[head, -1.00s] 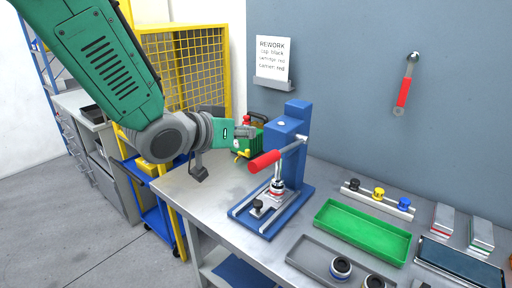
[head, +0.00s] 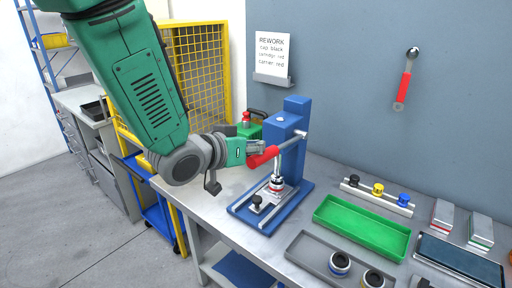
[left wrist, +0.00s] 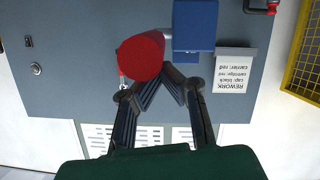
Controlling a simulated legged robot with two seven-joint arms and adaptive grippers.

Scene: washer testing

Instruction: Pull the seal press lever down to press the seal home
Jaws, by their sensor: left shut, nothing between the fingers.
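The blue seal press (head: 295,115) stands on the bench. Its lever has a red handle (head: 263,157) on a metal rod and points toward the left, sloping slightly down. Under the press, a carrier with a black knob (head: 257,200) and a metal part (head: 277,184) sits on the base plate. My left gripper (head: 258,146) is shut and empty, right beside the red handle's free end. In the left wrist view the closed fingers (left wrist: 174,72) lie next to the round red handle end (left wrist: 141,58); I cannot tell whether they touch. My right gripper is not in view.
A green tray (head: 362,226) and a grey tray (head: 312,256) with round parts lie right of the press. A rail with knobs (head: 378,190) is behind them. A rework sign (head: 271,54) hangs on the wall.

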